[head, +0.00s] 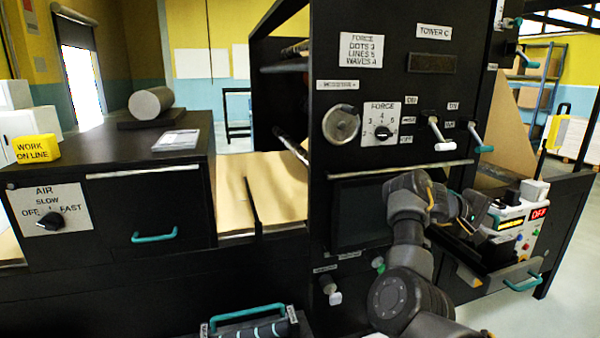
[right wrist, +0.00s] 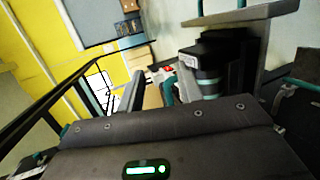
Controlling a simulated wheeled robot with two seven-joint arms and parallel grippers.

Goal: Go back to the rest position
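My right arm comes in from the bottom of the head view and bends right in front of the tower. My right gripper (head: 482,232) is at its far end, by the white unit with the red OFF sign (head: 538,214). Its fingertips are dark and blend with the black parts there, so I cannot tell whether it is open or holds anything. In the right wrist view, the gripper's housing with a lit green bar fills the bottom. My left gripper is not in view.
The black tower (head: 345,100) with its force dial (head: 383,132) and levers stands close to my right arm. A drawer with a teal handle (head: 522,284) is below the gripper. A black cabinet (head: 110,180) and kraft paper (head: 275,190) are to the left. Open floor shows at far right.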

